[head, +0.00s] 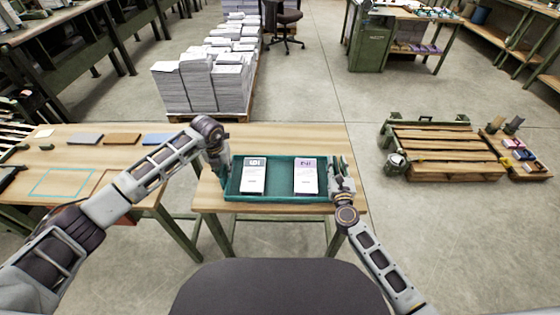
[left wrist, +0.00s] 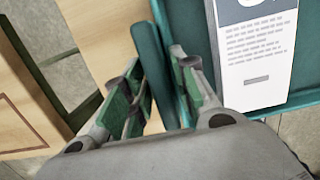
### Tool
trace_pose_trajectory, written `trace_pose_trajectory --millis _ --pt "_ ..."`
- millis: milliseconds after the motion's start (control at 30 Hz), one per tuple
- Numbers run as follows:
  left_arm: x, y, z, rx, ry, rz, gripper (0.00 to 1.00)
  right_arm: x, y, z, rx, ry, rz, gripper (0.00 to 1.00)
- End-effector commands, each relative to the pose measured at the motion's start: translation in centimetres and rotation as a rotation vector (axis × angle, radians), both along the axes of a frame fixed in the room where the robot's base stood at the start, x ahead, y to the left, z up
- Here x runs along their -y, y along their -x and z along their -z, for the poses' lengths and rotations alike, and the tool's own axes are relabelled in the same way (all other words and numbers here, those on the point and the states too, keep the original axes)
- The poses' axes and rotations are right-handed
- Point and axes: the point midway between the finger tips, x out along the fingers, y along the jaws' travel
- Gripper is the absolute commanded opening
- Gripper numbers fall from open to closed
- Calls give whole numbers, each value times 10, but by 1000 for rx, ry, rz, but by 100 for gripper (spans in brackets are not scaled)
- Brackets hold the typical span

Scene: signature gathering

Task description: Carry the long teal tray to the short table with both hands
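The long teal tray (head: 279,198) is over the small wooden table (head: 225,203) in front of me, looking level. I cannot tell whether it rests on the top or hangs just above it. Two printed white stacks (head: 253,177) (head: 306,177) lie in it. My left gripper (head: 222,165) is at its left end. In the left wrist view, the fingers of this gripper (left wrist: 157,85) are closed about the tray's end wall (left wrist: 152,62), one on each side. My right gripper (head: 338,177) is at the right end; its fingers are too small to read.
A longer table (head: 120,180) stands at the left, with a teal outline (head: 62,182) and flat coloured pieces on it. Paper stacks (head: 210,80) on a pallet stand behind. Wooden pallets (head: 445,150) lie at the right. A dark seat-like shape (head: 280,288) is at the bottom.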

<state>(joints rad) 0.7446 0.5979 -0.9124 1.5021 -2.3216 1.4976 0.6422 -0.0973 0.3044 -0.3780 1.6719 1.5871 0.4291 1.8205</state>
Motion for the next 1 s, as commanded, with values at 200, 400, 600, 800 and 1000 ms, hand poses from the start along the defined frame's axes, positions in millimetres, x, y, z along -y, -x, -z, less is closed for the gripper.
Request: trace_pose_trajectory --millis 200,400,600,800,1000 --pt "1 0 0 1 2 1 36 -1 0 0 0 -1 -1 36" --pt "1 0 -2 1 2 1 36 -1 0 0 0 -1 -2 36" --pt "1 1 -13 2 3 2 36 -1 0 0 0 -1 -2 36" --pt "1 5 -36 3 1 2 36 -1 0 0 0 -1 -2 36" --pt "1 9 -66 4 2 2 36 -1 0 0 0 -1 -2 36"
